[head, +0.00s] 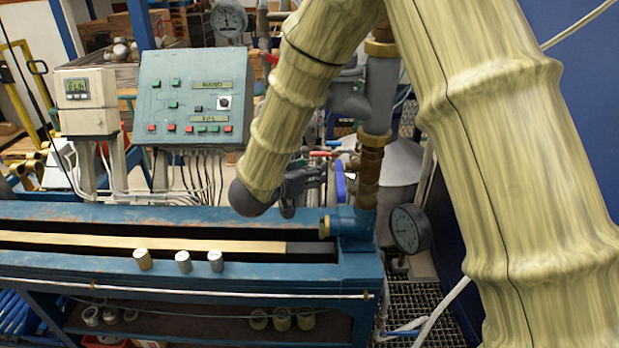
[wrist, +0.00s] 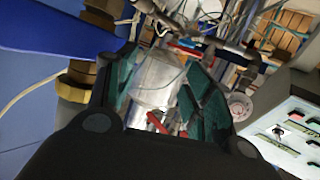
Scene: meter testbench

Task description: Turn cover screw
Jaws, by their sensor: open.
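My gripper (head: 312,180) is above the right end of the blue bench, its arm covering part of the view. In the wrist view its fingers with teal pads stand apart, open (wrist: 160,92). A pale metal cylinder (wrist: 158,78) shows between them, seemingly in the background; I see nothing gripped. No part is clearly identifiable as the cover screw. A round brass fitting (head: 325,228) sits on the blue end block (head: 354,232), below and slightly right of my gripper. A blue lever handle (head: 340,181) is just right of the gripper.
The blue bench (head: 120,281) carries three small cylinders (head: 183,262) on its front edge. A control panel (head: 193,95) and a digital meter (head: 77,90) stand behind it. A vertical pipe (head: 369,170) rises at its right end, beside a pressure gauge (head: 408,228).

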